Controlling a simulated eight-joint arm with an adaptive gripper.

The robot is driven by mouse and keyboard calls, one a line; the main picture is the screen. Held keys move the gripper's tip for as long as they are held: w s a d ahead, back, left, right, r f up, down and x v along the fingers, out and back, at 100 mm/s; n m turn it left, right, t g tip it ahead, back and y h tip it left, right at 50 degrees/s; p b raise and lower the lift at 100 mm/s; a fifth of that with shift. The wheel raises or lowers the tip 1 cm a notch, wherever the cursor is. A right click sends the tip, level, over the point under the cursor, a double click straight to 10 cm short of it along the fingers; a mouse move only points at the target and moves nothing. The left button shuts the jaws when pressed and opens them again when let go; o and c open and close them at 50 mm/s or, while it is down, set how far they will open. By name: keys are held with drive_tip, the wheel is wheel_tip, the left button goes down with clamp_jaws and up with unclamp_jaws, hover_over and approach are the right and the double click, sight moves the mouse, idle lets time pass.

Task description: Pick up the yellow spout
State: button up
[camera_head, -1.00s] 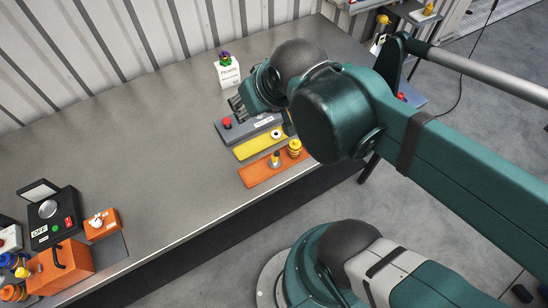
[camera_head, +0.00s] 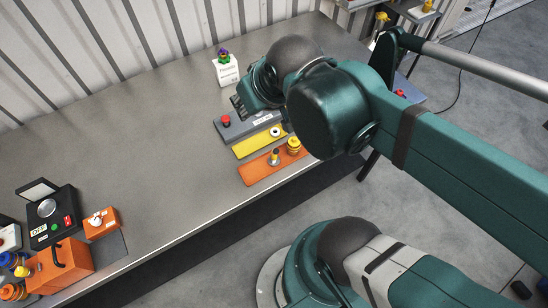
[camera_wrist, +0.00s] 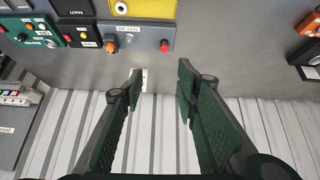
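A yellow ringed piece (camera_head: 293,146) stands upright on an orange board (camera_head: 258,170) near the table's front edge. A smaller grey piece with a yellow top (camera_head: 274,157) stands beside it. I cannot tell for sure which piece is the yellow spout. My gripper (camera_head: 240,107) is above the table behind these boards, apart from both pieces. In the wrist view my gripper (camera_wrist: 160,76) is open, with nothing between its fingers.
A yellow board (camera_head: 250,146) and a grey board with a red button (camera_head: 226,120) lie behind the orange one. An orange canister (camera_head: 60,266) and a black control box (camera_head: 52,215) stand left. The middle table is clear.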

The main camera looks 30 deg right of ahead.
drive_tip(key=f+n, duration=0.1)
drive_tip(key=f, duration=0.1)
drive_tip(key=n+g+h+b, duration=0.2)
drive_tip(key=n+g+b, duration=0.15)
drive_tip(key=n, duration=0.25)
hover_over(272, 152)
drive_tip(key=w+a, duration=0.2)
drive_tip(key=a, duration=0.2)
wheel_tip(272, 152, down, 9)
drive_tip(key=f+n+g, duration=0.1)
drive_tip(key=f+n, duration=0.1)
drive_tip(key=f, duration=0.1)
drive_tip(key=d+f+n+g+h+b, duration=0.1)
drive_tip(key=f+n+g, duration=0.1)
drive_tip(key=f+n, duration=0.1)
drive_tip(key=s+d+f+n+g+h+b, duration=0.1)
drive_tip(key=f+n, duration=0.1)
drive_tip(key=f, duration=0.3)
drive_tip(key=shift+f+n+g, duration=0.25)
drive_tip(key=shift+n+g, duration=0.05)
drive_tip(key=shift+g, duration=0.05)
drive_tip(key=shift+f, duration=0.1)
drive_tip(key=shift+b+x, duration=0.4)
drive_tip(key=shift+x, duration=0.8)
drive_tip(key=shift+d+f, duration=0.1)
drive_tip(key=shift+b+x, duration=0.4)
drive_tip(key=shift+x, duration=2.1)
drive_tip(key=shift+d, duration=0.1)
drive_tip(key=shift+c, duration=0.7)
